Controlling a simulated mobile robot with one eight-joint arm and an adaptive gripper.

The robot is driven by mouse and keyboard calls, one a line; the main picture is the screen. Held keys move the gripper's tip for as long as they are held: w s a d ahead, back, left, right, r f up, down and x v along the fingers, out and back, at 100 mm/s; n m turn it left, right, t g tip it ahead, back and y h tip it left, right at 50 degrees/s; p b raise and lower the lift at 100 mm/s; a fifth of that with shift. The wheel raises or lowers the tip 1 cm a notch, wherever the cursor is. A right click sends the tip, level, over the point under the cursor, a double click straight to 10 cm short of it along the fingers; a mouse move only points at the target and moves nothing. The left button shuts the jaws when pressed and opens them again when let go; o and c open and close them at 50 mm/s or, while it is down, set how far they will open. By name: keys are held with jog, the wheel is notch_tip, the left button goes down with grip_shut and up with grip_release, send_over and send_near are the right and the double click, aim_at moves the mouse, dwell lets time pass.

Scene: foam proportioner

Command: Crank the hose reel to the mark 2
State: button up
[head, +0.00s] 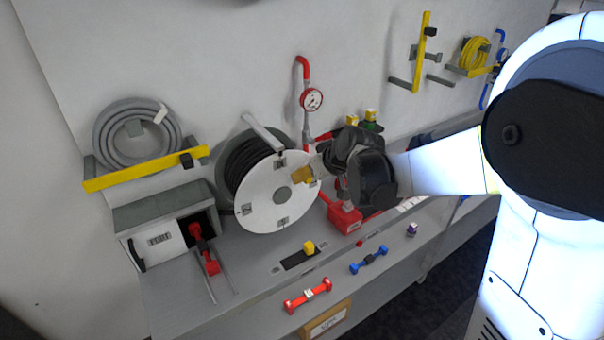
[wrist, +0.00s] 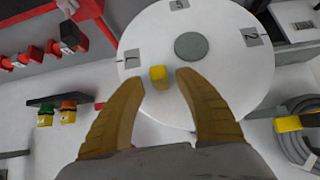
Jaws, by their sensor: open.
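The hose reel stands on the bench in the head view, with a white round face (head: 262,208) and black hose (head: 243,158) wound behind it. Its face (wrist: 215,85) fills much of the wrist view, with a grey hub (wrist: 191,46) and small grey mark plates. The plate that reads 2 (wrist: 252,36) is at the right there. A yellow crank knob (wrist: 158,73) stands near the face's lower left edge. My gripper (wrist: 159,82) is open, its tan fingers on either side of the knob with gaps visible. In the head view my gripper (head: 303,175) is at the face's right edge.
A red pipe with a gauge (head: 311,99) rises behind the reel. A red box (head: 344,217) is right of it. An open drawer unit (head: 160,240) stands left. A yellow knob in a slot (head: 309,247) and red and blue handles (head: 307,294) are in front.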

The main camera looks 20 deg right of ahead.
jog(key=shift+w+a+f, duration=0.1)
jog(key=shift+w+f, duration=0.15)
jog(key=shift+f, duration=0.05)
grip_shut()
dwell(0.3)
